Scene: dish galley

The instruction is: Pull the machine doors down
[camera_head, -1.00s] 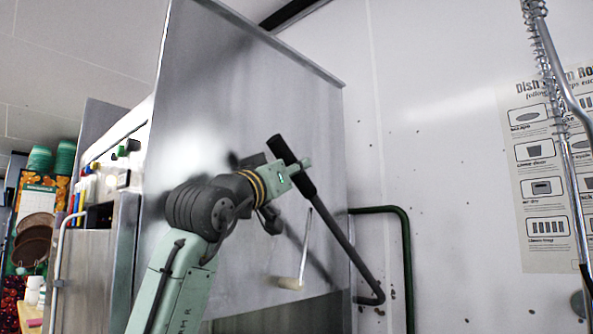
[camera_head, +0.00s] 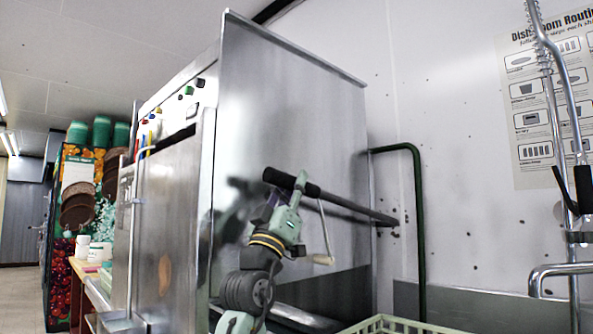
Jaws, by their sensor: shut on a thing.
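The steel dish machine stands in the middle, with its large flat door panel (camera_head: 270,110) facing me. A lever with a black grip (camera_head: 275,176) crosses the panel, its bar (camera_head: 355,208) sloping gently down to the right toward the wall. My gripper (camera_head: 291,188) is shut on the black grip, with my arm below it. The fingertips are small and partly hidden against the grip. A darker band shows below the panel's lower edge; I cannot tell how wide any opening there is.
A dark green pipe (camera_head: 418,215) runs down the wall right of the machine. A pale green rack (camera_head: 395,325) is at the bottom edge. A spray hose and faucet (camera_head: 552,275) stand at right. A thin rod with a pale end (camera_head: 324,260) hangs beside the lever.

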